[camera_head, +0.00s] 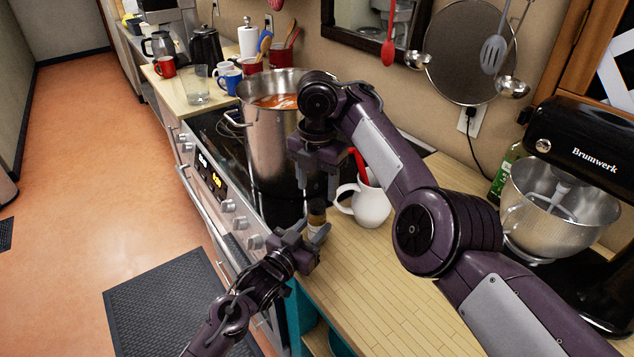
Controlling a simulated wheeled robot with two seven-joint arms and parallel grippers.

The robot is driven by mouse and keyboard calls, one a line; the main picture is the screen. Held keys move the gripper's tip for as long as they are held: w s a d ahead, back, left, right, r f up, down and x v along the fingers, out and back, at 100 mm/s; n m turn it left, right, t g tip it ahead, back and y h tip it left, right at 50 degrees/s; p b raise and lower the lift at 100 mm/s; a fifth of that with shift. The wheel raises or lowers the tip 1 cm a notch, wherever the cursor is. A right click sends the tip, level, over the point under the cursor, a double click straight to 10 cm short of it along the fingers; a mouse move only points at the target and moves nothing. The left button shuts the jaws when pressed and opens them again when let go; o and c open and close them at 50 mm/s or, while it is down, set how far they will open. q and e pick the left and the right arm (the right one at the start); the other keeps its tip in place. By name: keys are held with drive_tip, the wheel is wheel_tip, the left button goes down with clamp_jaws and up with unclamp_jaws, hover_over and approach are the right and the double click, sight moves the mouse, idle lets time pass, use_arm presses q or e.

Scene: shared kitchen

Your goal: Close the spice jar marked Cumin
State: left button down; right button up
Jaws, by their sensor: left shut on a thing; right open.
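A small spice jar (317,216) stands at the counter's front edge beside the stove. Its upper part looks brownish; its label is too small to read, and I cannot tell whether a lid is on it. My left gripper (312,236) is shut on the jar from the front left and hides its lower part. My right gripper (318,190) is open and points down just above the jar, its two fingers apart. No separate lid shows.
A white pitcher (370,206) with a red utensil stands just right of the jar. A tall steel pot (270,150) of red food is on the stove behind. A stand mixer bowl (555,210) is at the right. The counter front (375,285) is clear.

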sight(317, 203)
drive_tip(key=shift+c, duration=0.5)
drive_tip(key=shift+r+m, duration=0.5)
wheel_tip(317, 203, up, 2)
drive_tip(key=m, duration=0.3)
drive_tip(key=shift+r, duration=0.25)
drive_tip(key=shift+f, duration=0.1)
drive_tip(key=shift+f, duration=3.95)
